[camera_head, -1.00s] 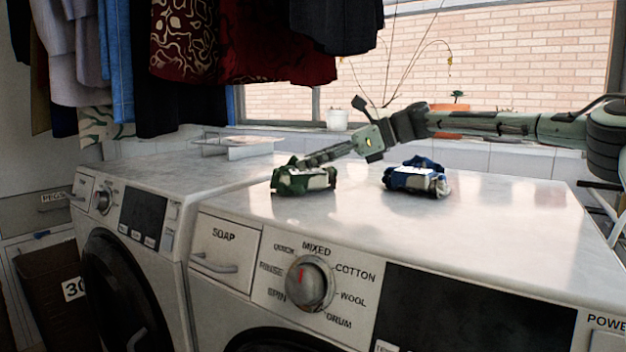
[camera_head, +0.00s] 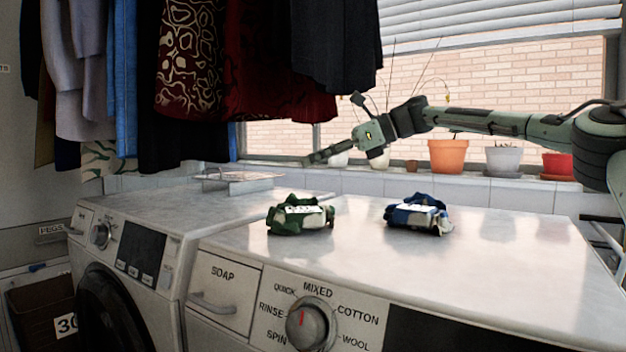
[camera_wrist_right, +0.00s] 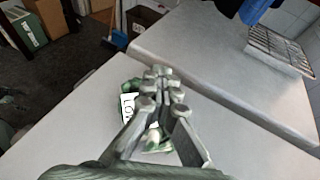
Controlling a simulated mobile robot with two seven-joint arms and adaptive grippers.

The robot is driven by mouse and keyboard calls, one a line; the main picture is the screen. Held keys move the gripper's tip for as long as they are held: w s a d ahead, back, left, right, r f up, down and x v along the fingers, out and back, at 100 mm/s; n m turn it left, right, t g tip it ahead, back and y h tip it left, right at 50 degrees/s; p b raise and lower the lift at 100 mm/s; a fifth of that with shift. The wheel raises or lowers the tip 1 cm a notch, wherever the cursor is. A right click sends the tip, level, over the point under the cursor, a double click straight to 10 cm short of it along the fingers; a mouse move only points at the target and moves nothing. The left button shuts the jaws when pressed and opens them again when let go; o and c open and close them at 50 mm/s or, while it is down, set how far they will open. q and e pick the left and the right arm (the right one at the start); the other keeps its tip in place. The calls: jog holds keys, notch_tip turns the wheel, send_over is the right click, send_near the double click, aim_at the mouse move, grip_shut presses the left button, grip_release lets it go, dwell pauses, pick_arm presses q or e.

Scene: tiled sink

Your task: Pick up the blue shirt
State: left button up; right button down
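The blue shirt (camera_head: 418,215), a small folded bundle with a white patch, lies on the white top of the right-hand washing machine (camera_head: 480,262). A similar green shirt (camera_head: 299,215) lies to its left. My right gripper (camera_head: 312,159) is above the machine top, above and behind the green shirt in the head view, apart from both shirts. In the right wrist view my right gripper (camera_wrist_right: 160,74) has its fingertips together with nothing between them. The green shirt (camera_wrist_right: 128,104) shows below, partly hidden by the fingers. My left gripper is not in view.
Dark, red and blue clothes (camera_head: 235,70) hang at upper left. A second washing machine (camera_head: 165,215) with a wire rack (camera_head: 235,181) stands left. Flower pots (camera_head: 448,155) line the windowsill behind. The machine top right of the blue shirt is clear.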

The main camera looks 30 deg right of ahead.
jog(key=shift+r, duration=0.3)
jog(key=c, duration=2.3)
grip_release()
jog(key=o, duration=1.8)
